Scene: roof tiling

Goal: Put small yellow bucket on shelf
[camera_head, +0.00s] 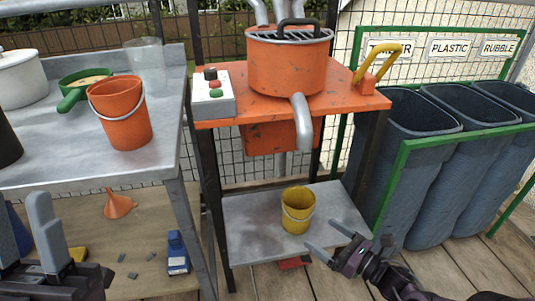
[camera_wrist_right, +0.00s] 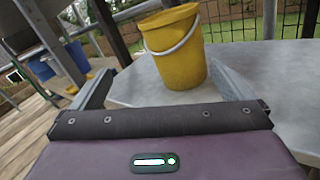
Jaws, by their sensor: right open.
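The small yellow bucket (camera_head: 297,213) stands upright on the grey lower shelf (camera_head: 248,238) of the orange-topped stand. Its pale handle hangs down across its front. My right gripper (camera_head: 320,233) is open and empty, just to the right of the bucket and in front of it. In the right wrist view the bucket (camera_wrist_right: 174,52) shows ahead, between the two spread fingers (camera_wrist_right: 165,85), with no clear contact. My left gripper (camera_head: 27,232) is at the lower left corner, with its fingers apart and nothing seen between them; it is partly cut off.
A grey table (camera_head: 60,180) at left holds an orange bucket (camera_head: 122,115), a green pan (camera_head: 82,88) and a clear container (camera_head: 147,65). An orange pot (camera_head: 288,65) sits on the stand's top. Grey bins (camera_head: 408,160) in a green frame stand at right.

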